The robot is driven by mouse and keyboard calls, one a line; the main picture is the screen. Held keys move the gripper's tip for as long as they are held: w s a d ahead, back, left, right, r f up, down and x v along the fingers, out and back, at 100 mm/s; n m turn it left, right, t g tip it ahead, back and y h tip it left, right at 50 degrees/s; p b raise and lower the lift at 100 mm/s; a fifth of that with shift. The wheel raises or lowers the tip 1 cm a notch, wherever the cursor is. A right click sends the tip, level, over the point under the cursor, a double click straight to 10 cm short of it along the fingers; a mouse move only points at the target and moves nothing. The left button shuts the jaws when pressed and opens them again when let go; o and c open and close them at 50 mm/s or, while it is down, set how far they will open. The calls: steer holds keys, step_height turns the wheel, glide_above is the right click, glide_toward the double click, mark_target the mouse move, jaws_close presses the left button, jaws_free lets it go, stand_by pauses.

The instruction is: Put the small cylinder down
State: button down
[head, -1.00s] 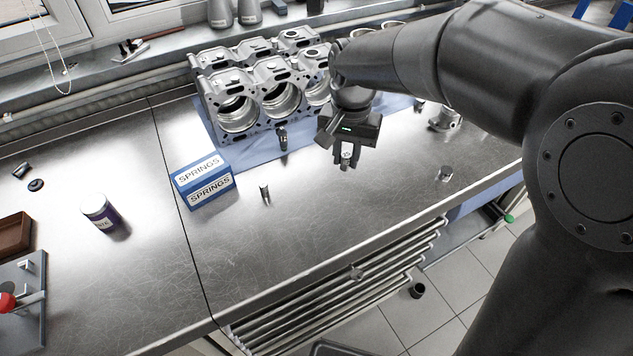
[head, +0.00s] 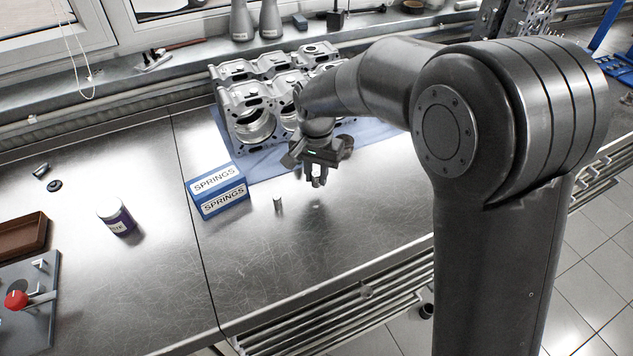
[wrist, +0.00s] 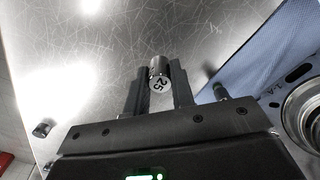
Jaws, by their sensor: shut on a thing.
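My gripper (head: 317,184) is shut on a small metal cylinder. In the wrist view the small cylinder (wrist: 158,75) sits between the two finger tips, its end face marked "25" turned to the camera. In the head view it is too small and dark to make out clearly. The gripper hangs above the steel workbench (head: 330,260), in front of the engine block and right of the springs box. A faint bright spot shows on the bench below it. I cannot tell the exact height.
Another small cylinder (head: 278,204) stands on the bench left of my gripper. The blue springs box (head: 220,195) is further left. The engine block (head: 250,120) rests on a blue mat (head: 262,166) behind. A purple-labelled can (head: 116,217) stands at left. The front bench is clear.

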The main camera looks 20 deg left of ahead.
mark_target(317, 183)
steer(key=shift+f, duration=1.6)
steer(key=c, duration=1.2)
jaws_free()
steer(key=shift+f, duration=0.15)
steer(key=shift+c, duration=0.2)
step_height(317, 183, up, 12)
steer(key=shift+r, duration=0.2)
steer(key=shift+d, duration=0.1)
